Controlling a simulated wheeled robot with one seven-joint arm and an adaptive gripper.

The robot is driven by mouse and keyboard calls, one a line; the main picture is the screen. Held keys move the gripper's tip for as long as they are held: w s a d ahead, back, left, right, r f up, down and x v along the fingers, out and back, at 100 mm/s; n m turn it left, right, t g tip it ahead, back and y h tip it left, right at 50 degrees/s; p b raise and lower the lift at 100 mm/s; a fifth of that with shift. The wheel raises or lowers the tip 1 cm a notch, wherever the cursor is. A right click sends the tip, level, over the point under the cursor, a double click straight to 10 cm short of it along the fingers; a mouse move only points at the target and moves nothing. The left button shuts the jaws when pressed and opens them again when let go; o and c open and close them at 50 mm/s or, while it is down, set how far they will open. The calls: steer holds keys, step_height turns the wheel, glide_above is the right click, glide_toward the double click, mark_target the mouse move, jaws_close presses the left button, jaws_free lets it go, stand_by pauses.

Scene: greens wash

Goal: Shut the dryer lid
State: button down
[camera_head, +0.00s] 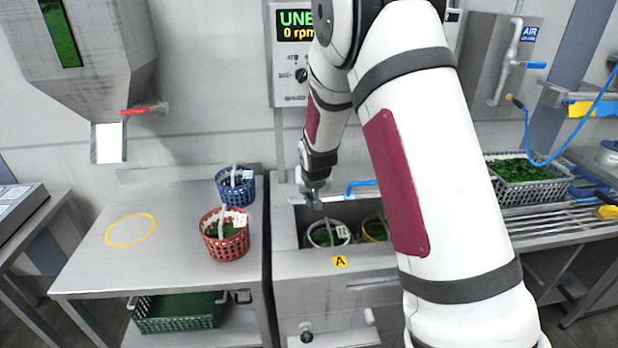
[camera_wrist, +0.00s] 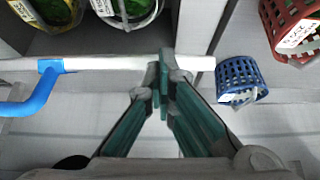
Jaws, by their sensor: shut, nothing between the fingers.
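The dryer (camera_head: 330,268) is a grey metal unit marked A, with its top open. Inside are a white basket of greens (camera_head: 329,235) and a yellow one (camera_head: 374,230). The lid appears raised at the back; its pale edge (camera_wrist: 115,63) crosses the wrist view, with a blue handle (camera_wrist: 40,92) at left. The handle also shows in the head view (camera_head: 360,185), partly hidden by my arm. My gripper (camera_head: 312,197) is shut and empty, at the lid edge left of the handle in the head view. In the wrist view its fingertips (camera_wrist: 162,75) overlap that edge; contact cannot be told.
A red basket (camera_head: 226,243) and a blue basket (camera_head: 236,188) stand on the steel table (camera_head: 90,258) at left. A control panel (camera_head: 290,60) reads "UNE…" and 0 rpm behind my arm. A grey crate of greens (camera_head: 530,190) is at right. My arm hides the dryer's right side.

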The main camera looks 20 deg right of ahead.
steer(key=shift+t, duration=0.6)
steer(key=s+f, duration=0.1)
steer(key=f, duration=0.2)
steer(key=s+a+f+b, duration=0.1)
steer(key=s+f, duration=0.1)
steer(key=f, duration=0.2)
steer(key=s+f, duration=0.2)
steer(key=f, duration=0.2)
steer(key=shift+s+a+f+b, duration=0.1)
steer(key=shift+a+f+b, duration=0.1)
steer(key=shift+b, duration=0.1)
steer(key=shift+s+f, duration=0.15)
steer(key=shift+f, duration=0.45)
